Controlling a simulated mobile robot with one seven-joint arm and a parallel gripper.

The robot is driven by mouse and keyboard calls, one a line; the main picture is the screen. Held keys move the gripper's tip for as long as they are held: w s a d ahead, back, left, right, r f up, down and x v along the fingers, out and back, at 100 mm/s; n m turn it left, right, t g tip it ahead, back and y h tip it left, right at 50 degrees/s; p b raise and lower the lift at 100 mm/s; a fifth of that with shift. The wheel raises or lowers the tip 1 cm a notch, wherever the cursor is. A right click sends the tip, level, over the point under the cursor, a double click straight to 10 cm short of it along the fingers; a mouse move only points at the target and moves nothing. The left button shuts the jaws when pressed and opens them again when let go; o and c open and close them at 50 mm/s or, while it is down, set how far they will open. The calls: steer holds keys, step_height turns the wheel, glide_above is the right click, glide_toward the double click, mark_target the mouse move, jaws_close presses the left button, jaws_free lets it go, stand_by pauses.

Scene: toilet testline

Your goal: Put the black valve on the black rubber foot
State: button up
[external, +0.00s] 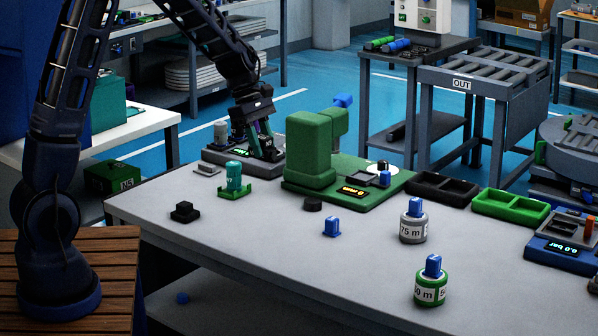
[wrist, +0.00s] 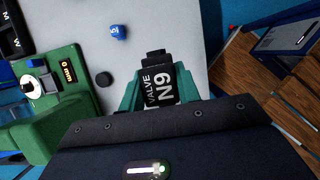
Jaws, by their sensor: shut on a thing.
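My gripper (external: 262,148) hangs over the far left part of the table, by the grey device left of the green press. In the wrist view its teal fingers (wrist: 154,91) are shut on the black valve (wrist: 160,88), whose white label reads "VALVE N9". The valve is hard to make out in the external view. A low black round disc (external: 312,204) lies flat on the table in front of the press; it also shows in the wrist view (wrist: 103,79). A black stepped block (external: 185,212) sits near the left table edge. I cannot tell which is the rubber foot.
The green press (external: 310,150) stands right of my gripper. A teal valve (external: 234,177) on a green base and a blue piece (external: 331,227) stand nearby. Two labelled weights (external: 413,222) (external: 431,284) stand further right. The front middle of the table is clear.

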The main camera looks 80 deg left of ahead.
steer(key=s+a+r, duration=0.2)
steer(key=s+a, duration=0.7)
steer(key=s, duration=0.2)
glide_above(189, 205)
steer(key=s+a, duration=0.1)
step_height(189, 205, down, 19)
steer(key=shift+s, duration=0.15)
steer(key=shift+f, duration=0.1)
steer(key=o, duration=1)
steer(key=shift+o, duration=0.2)
steer(key=v, duration=1.2)
